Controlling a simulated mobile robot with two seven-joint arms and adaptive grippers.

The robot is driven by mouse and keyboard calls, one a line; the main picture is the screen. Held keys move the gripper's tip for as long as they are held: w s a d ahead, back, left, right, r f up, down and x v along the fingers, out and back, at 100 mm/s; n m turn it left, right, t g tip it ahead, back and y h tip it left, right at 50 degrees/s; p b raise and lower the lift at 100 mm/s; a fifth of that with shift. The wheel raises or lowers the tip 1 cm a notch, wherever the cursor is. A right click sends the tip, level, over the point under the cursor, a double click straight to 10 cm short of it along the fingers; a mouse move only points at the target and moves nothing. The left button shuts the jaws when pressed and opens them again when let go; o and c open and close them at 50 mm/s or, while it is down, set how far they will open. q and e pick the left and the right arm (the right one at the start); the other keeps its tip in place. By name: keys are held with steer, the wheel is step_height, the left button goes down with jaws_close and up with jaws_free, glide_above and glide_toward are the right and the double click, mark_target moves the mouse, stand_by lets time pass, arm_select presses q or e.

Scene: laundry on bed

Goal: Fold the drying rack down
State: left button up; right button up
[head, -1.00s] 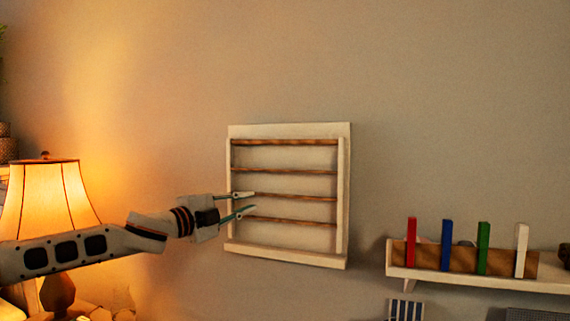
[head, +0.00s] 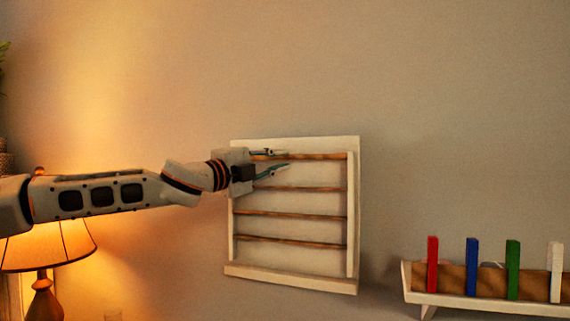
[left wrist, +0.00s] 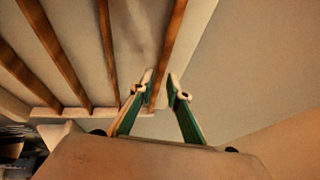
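The drying rack (head: 354,215) is a pale wooden frame with several brown rungs, upright and flat against the wall in the head view. My left gripper (head: 279,160) is in front of its upper left part, with the fingers apart and nothing held. In the head view the top rung (head: 320,156) runs between the two fingertips. In the left wrist view the rung (left wrist: 167,50) also lines up between the open green-padded fingers (left wrist: 159,77). Whether a finger touches the rung cannot be told. My right gripper is not in view.
A lit lamp (head: 50,245) stands at the lower left, below my left arm. A wall shelf (head: 480,303) with red, blue, green and white upright blocks is at the lower right. The wall above and right of the rack is bare.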

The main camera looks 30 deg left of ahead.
arm_select(q)
steer(key=shift+x, duration=0.8)
steer(key=shift+w, duration=0.25)
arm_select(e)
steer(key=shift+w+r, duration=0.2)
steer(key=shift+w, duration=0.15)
arm_select(q)
steer(key=shift+r, duration=0.1)
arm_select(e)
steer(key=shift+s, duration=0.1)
